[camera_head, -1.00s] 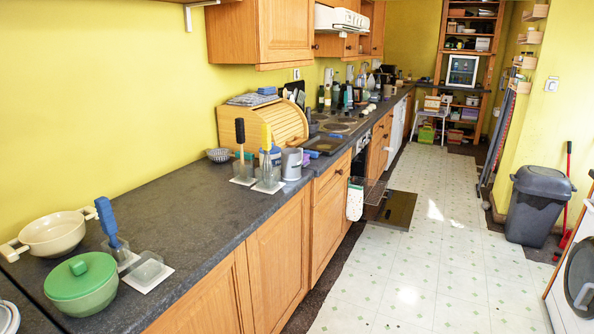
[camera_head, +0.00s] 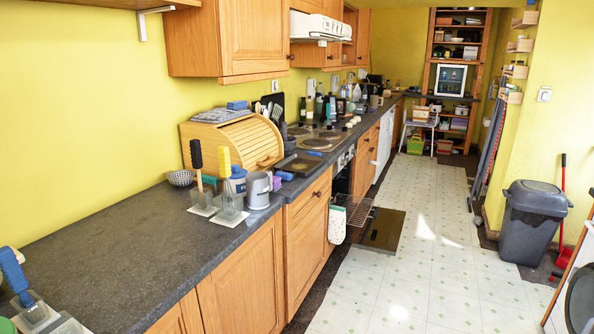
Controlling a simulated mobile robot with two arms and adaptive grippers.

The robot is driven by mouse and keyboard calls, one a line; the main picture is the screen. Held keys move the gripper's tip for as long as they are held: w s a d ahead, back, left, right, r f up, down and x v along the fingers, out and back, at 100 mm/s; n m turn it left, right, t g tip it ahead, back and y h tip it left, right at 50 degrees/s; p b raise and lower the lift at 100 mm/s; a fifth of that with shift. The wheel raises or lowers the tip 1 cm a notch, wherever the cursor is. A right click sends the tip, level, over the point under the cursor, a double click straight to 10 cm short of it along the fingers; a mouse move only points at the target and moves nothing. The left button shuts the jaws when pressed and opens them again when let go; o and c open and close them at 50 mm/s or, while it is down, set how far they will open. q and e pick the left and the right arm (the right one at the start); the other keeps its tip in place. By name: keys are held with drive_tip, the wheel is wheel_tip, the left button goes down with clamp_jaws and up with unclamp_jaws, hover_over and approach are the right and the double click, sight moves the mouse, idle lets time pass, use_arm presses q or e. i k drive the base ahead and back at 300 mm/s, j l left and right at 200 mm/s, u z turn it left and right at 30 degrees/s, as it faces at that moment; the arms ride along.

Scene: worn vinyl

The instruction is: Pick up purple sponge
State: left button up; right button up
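A small purple block (camera_head: 277,183), which looks like the purple sponge, sits on the dark counter just right of the grey metal mug (camera_head: 258,190). The mug hides part of it. A blue sponge-like block (camera_head: 285,176) lies close behind it. Neither of my grippers is in view.
Two brushes in holders (camera_head: 230,200) stand left of the mug, near a wooden roll-top bread box (camera_head: 230,142). The near counter (camera_head: 130,240) is mostly bare. An open oven door (camera_head: 381,231) juts over the floor (camera_head: 420,270). A grey bin (camera_head: 530,222) stands at right.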

sight(277, 180)
drive_tip(key=i+l+u, duration=0.15)
drive_tip(key=u, duration=0.75)
drive_tip(key=i+l+u, duration=0.2)
drive_tip(key=l+u, duration=0.15)
drive_tip(key=l, duration=0.35)
drive_tip(key=i+l+u, duration=0.15)
drive_tip(key=l+u, duration=0.15)
drive_tip(key=l, duration=0.45)
drive_tip(key=l+u, duration=0.35)
drive_tip(key=l, duration=0.4)
